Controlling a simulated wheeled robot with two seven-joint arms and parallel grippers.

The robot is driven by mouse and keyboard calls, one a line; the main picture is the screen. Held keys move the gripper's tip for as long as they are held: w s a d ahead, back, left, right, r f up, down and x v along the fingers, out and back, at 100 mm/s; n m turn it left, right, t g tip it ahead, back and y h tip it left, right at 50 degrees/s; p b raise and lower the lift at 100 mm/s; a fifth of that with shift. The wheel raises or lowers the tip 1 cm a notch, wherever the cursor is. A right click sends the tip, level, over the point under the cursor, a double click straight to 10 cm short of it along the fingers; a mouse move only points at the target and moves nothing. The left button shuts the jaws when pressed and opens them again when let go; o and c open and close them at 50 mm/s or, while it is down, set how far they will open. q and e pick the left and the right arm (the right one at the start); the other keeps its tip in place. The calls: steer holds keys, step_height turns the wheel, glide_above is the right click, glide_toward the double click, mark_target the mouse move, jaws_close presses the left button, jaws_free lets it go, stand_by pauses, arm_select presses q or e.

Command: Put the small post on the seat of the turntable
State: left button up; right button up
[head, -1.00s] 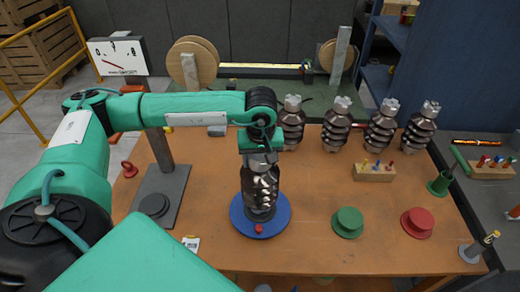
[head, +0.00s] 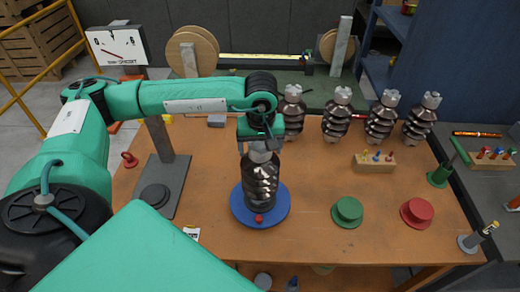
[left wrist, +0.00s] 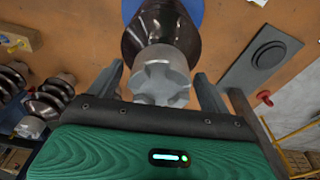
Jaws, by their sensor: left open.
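The small post (head: 261,185), dark brown, glossy and ribbed with a grey metal cap, stands upright on the blue round turntable (head: 280,213). The turntable has a red knob at its front edge. My left gripper (head: 258,148) is open just above the post's top. In the left wrist view the post's notched grey cap (left wrist: 160,82) lies between the two spread fingers of the gripper (left wrist: 160,70), with gaps on both sides. The seat under the post is hidden. My right gripper is not in view.
Several similar ribbed posts (head: 337,115) stand along the back of the table.

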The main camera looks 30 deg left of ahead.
arm_select(q)
steer(key=r+b, duration=0.1)
steer(key=r, duration=0.2)
steer(key=r+b, duration=0.1)
steer(key=r, duration=0.2)
steer(key=s+r+b, duration=0.1)
steer(key=r+b, duration=0.1)
steer(key=r, duration=0.1)
steer(key=shift+d+r, duration=0.3)
steer(key=shift+d, duration=0.1)
steer(key=shift+s+r, duration=0.1)
steer(key=shift+r, duration=0.6)
